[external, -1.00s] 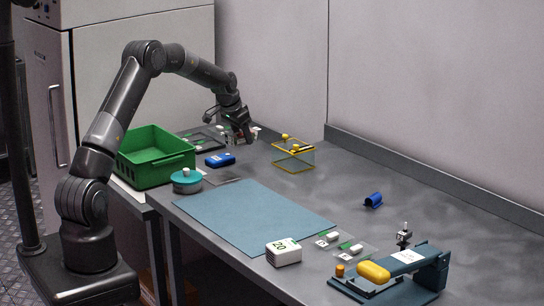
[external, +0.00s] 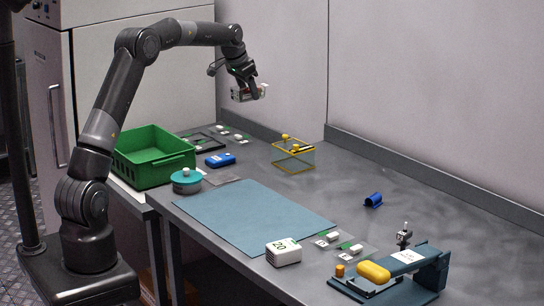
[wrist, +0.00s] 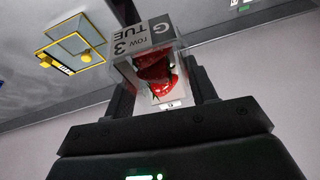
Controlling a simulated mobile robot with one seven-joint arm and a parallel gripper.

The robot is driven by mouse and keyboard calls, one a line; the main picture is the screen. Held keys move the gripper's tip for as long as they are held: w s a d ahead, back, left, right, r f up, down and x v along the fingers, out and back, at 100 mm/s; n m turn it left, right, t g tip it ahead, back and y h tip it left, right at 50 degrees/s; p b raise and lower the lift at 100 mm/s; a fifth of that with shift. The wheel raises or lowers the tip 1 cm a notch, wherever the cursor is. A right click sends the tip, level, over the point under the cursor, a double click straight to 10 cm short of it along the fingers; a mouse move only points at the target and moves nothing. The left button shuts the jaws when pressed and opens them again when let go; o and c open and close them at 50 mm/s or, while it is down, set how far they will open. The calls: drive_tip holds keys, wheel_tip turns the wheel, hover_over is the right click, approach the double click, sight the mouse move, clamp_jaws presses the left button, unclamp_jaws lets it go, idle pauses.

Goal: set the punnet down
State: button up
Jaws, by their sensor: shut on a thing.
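My gripper (external: 245,88) is shut on a small clear punnet (external: 243,95), held in the air above the back left of the table. In the wrist view the punnet (wrist: 145,35) sits between the two fingers. It has a grey and white label reading "row 3", "TUE" and "G", and red berries (wrist: 155,75) show inside. The punnet looks tilted in the wrist view.
A green crate (external: 150,172), a teal-lidded round pot (external: 187,184) and a blue block (external: 220,160) stand at left. A blue mat (external: 250,215) lies bare.

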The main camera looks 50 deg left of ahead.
drive_tip(key=s+d+r+m+h, duration=0.1)
drive_tip(key=s+d+r, duration=0.1)
drive_tip(key=d, duration=0.6)
drive_tip(key=s+d+r+m, duration=0.1)
drive_tip(key=s+d, duration=0.1)
drive_tip(key=d, duration=0.6)
drive_tip(key=m+h, duration=0.2)
drive_tip(key=m, duration=0.3)
hover_over(267, 214)
drive_tip(key=d, duration=0.2)
drive_tip(key=s+d+f+m, duration=0.1)
drive_tip(key=s+d+f, duration=0.35)
drive_tip(key=s, duration=0.55)
drive_tip(key=shift+g, duration=0.4)
drive_tip(key=w+a+f, duration=0.2)
drive_tip(key=f, duration=0.1)
drive_tip(key=w+a+f, duration=0.2)
drive_tip(key=w+f, duration=0.1)
drive_tip(key=f, duration=0.1)
drive_tip(key=w+a+f, duration=0.2)
drive_tip(key=w+f, duration=0.1)
drive_tip(key=f, duration=0.1)
drive_tip(key=shift+w+a, duration=0.2)
drive_tip(key=shift+a, duration=0.2)
drive_tip(key=shift+w+a+f, duration=0.2)
drive_tip(key=shift+f, duration=2.05)
drive_tip(key=shift+f, duration=0.1)
